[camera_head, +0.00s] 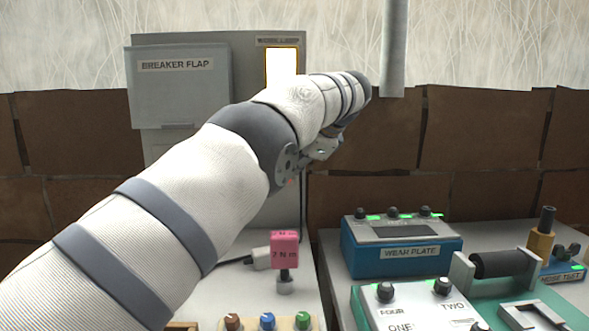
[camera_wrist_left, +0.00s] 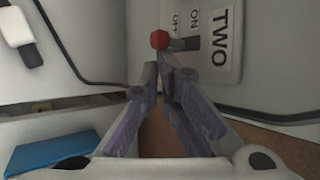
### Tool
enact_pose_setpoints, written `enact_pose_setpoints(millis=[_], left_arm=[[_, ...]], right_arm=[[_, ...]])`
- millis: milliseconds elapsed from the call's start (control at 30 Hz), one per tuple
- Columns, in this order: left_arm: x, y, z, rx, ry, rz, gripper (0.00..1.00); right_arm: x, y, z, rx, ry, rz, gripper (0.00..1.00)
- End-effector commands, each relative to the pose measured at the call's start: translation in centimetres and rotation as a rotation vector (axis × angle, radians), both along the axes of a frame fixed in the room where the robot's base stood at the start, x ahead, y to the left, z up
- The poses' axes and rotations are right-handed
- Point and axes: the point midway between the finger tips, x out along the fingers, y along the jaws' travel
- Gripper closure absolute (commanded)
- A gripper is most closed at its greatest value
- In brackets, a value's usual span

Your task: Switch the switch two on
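In the left wrist view, switch two is a short lever with a red knob (camera_wrist_left: 160,40) beside a plate (camera_wrist_left: 221,50) marked TWO, ON and OFF. The lettering is turned sideways, and I cannot tell which position the lever is in. My left gripper (camera_wrist_left: 160,68) has its fingertips together and empty, just below the red knob in the picture. I cannot tell whether they touch it. In the head view my left arm reaches across the grey panel and hides the switch and the fingertips. My right gripper is in neither view.
The grey cabinet has a BREAKER FLAP cover (camera_head: 178,90) and a lit yellow-white window (camera_head: 282,66). A pink block (camera_head: 285,250) stands below my arm. A dark cable (camera_wrist_left: 75,55) runs along the panel.

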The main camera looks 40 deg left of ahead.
Motion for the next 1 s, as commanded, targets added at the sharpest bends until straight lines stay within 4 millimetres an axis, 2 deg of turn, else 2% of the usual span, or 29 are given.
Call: enact_pose_setpoints(millis=[800,1000], left_arm=[[-0.19,0.24,0.35,0.005,0.0,0.005,1.0],[-0.5,0.33,0.97,0.005,-0.001,0.006,1.0]], right_arm=[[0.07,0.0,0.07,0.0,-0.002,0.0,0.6],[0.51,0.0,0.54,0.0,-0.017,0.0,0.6]])
